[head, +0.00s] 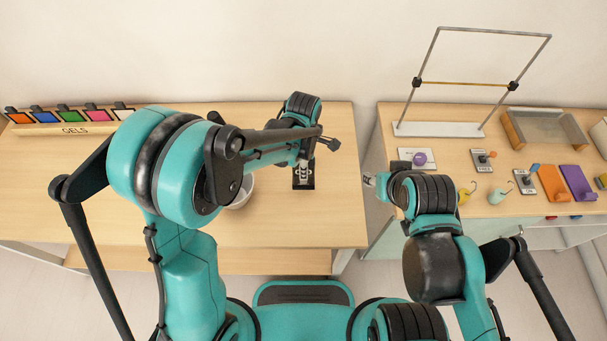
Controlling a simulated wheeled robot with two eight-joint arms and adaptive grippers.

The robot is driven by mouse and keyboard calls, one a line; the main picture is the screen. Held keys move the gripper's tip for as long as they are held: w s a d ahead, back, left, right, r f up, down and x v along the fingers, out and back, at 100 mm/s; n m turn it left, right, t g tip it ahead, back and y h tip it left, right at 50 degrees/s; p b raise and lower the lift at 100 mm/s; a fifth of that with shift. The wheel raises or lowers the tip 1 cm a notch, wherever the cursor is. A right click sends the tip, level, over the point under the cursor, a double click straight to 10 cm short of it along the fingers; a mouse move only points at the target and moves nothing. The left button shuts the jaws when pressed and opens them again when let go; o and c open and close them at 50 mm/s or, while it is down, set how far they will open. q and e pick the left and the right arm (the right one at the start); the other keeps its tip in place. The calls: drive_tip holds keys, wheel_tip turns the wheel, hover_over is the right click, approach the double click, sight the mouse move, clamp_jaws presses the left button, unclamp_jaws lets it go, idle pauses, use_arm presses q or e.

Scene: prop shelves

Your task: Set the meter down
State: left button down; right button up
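My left arm reaches over the left table. Its gripper (305,165) points down over a small black rectangular thing with pale markings (303,182), which may be the meter. The gripper's fingers are small and partly hidden by my arm, so I cannot tell whether they hold it or whether it rests on the table. My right gripper (370,180) is at the left edge of the right table, over the gap between the tables. Its fingers are too small to read.
A white bowl (241,192) is partly behind my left arm. A gel rack (70,129) stands at the far left. The right table holds a metal frame (433,128), a grey tray (546,128), a purple knob (419,158), hooks and an orange holder (553,182). The left table's right front is clear.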

sight(296, 185)
use_arm(q)
drive_tip(key=shift+f+b, duration=0.6)
drive_tip(key=shift+f, duration=1.4)
drive_tip(key=shift+f, duration=0.15)
drive_tip(key=c, duration=1.1)
unclamp_jaws()
drive_tip(key=shift+c, duration=0.2)
